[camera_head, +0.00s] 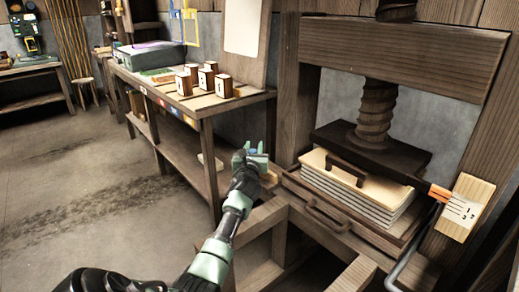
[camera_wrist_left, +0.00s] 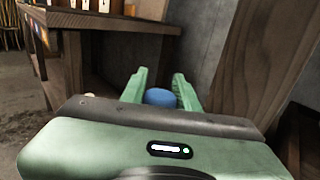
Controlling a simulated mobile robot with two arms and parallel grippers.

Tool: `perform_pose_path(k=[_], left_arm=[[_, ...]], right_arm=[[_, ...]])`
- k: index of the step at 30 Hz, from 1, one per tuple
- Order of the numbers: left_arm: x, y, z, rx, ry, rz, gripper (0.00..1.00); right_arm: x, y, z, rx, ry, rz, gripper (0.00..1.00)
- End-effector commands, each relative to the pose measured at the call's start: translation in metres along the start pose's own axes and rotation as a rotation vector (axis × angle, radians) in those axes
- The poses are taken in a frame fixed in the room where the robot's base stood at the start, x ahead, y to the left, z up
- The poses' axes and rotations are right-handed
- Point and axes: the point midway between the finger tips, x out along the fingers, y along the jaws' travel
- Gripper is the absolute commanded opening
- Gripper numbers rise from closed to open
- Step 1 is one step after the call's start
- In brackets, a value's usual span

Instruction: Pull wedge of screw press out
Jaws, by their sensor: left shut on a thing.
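The screw press stands at the right, with a thick wooden screw (camera_head: 377,108), a dark pressing plate (camera_head: 340,137) and a stack of pale boards (camera_head: 365,190) under it. My left gripper (camera_head: 254,156) is to the left of the press, beside its left post. Its green fingers are shut on a blue, round-ended thing, which shows between them in the left wrist view (camera_wrist_left: 160,98). Fingers and palm hide most of this thing, and I cannot tell whether it is the wedge. My right gripper is not in view.
A workbench (camera_head: 205,100) with several small numbered wooden blocks and a grey-green case (camera_head: 160,54) is left of the press. An orange pointer (camera_head: 440,193) is at a numbered board (camera_head: 466,207) on the right. Open floor (camera_head: 80,185) lies at the left.

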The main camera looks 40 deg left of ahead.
Motion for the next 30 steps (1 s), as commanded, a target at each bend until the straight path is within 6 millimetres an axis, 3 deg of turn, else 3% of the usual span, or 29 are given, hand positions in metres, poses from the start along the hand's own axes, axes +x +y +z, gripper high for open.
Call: perform_pose_path(k=[8, 9, 11, 20, 25, 30], left_arm=[[0.002, 0.005, 0.004, -0.001, -0.006, 0.007, 0.00], [0.002, 0.005, 0.004, -0.001, -0.006, 0.008, 0.39], [0.002, 0.005, 0.004, -0.001, -0.006, 0.007, 0.50], [0.001, 0.003, 0.002, 0.000, -0.003, 0.005, 0.50], [-0.014, 0.004, 0.003, 0.004, -0.001, 0.005, 0.50], [-0.043, 0.003, 0.003, 0.002, -0.001, 0.004, 0.50]], right_arm=[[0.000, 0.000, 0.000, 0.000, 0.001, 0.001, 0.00], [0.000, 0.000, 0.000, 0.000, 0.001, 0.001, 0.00], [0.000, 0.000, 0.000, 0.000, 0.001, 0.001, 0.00], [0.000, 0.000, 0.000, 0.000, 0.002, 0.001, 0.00], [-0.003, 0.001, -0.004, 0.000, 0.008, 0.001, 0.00], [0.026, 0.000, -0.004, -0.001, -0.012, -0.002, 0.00]])
